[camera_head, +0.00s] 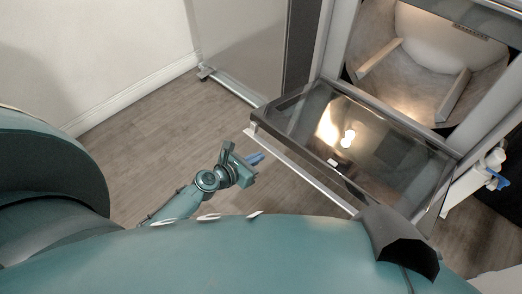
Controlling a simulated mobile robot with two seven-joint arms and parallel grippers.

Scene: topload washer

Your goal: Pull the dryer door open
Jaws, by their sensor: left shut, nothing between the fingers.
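The dryer door (385,151) is a dark glass panel in a grey frame. It is hinged down and stands open in front of the lit drum opening (428,65). A pale bar (300,172) runs along its outer edge. My left gripper (256,160) has blue fingertips, shut and empty, just left of the door's outer edge; I cannot tell if it touches.
A tall grey panel (240,45) stands left of the dryer, with a white wall (90,50) further left. Wood floor (150,130) is clear between the wall and the door. My own teal body fills the bottom.

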